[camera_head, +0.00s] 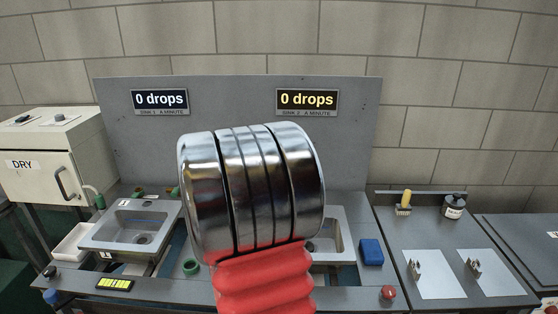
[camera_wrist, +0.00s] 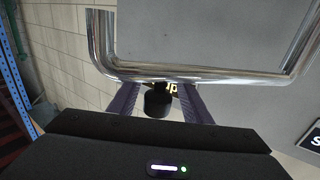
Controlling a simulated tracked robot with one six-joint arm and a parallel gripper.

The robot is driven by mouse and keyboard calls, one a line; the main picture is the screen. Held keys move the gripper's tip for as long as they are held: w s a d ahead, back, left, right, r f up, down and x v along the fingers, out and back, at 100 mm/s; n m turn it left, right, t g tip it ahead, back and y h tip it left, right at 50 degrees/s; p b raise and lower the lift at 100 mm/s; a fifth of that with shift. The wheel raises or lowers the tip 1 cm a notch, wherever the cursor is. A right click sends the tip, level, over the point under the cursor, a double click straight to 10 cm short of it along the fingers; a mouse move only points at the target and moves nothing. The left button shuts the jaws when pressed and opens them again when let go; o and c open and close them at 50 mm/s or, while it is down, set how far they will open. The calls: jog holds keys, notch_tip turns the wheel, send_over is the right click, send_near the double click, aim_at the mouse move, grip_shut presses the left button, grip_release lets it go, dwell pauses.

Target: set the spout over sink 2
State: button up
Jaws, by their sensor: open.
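Sink 2 (camera_head: 346,244) is the right basin, under the yellow "0 drops" sign (camera_head: 307,101). My chrome and red arm hides its left part. No spout is identifiable in the head view. In the wrist view a bent chrome tube (camera_wrist: 190,75) crosses in front of a grey surface, beyond my fingers; I cannot tell whether it is the spout. My gripper (camera_wrist: 158,87) is open, its two dark fingers apart. A dark cylinder (camera_wrist: 158,104) shows between them; I cannot tell whether they touch it. My gripper is not seen in the head view.
Sink 1 (camera_head: 128,231) is at the left, beside the DRY cabinet (camera_head: 60,165). A blue block (camera_head: 371,252) lies right of sink 2 and a red button (camera_head: 388,293) is at the front edge. A dark bottle (camera_head: 454,206) and a yellow-handled brush (camera_head: 404,203) stand on the right bench.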

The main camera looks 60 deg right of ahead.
jog(key=a, duration=1.3)
jog(key=shift+w, duration=0.15)
dwell(0.3)
